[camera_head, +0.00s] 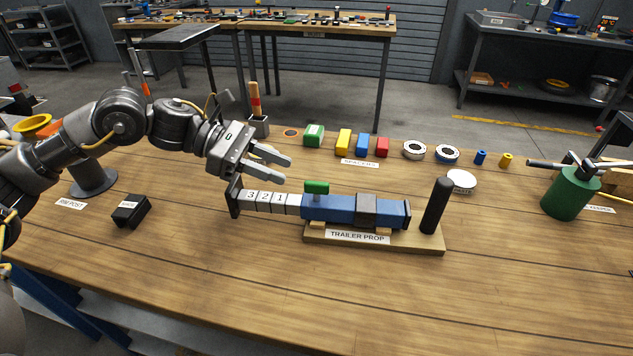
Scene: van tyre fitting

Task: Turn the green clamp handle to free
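The green clamp handle (317,187) stands on top of the blue trailer prop body (335,207), its grip lying about level along the body. The prop's grey inner tube (265,201), marked 3, 2, 1, sticks out to the left. The prop lies on a wooden base (415,241) labelled TRAILER PROP. My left gripper (281,168) is above and left of the handle, apart from it. Its two fingers are spread with nothing between them, pointing right. My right gripper is not seen.
A black upright post (436,205) stands at the base's right end. A black block (131,211) lies at the left. Coloured spacers (362,144) and rings (414,150) line the back. The front of the bench is clear.

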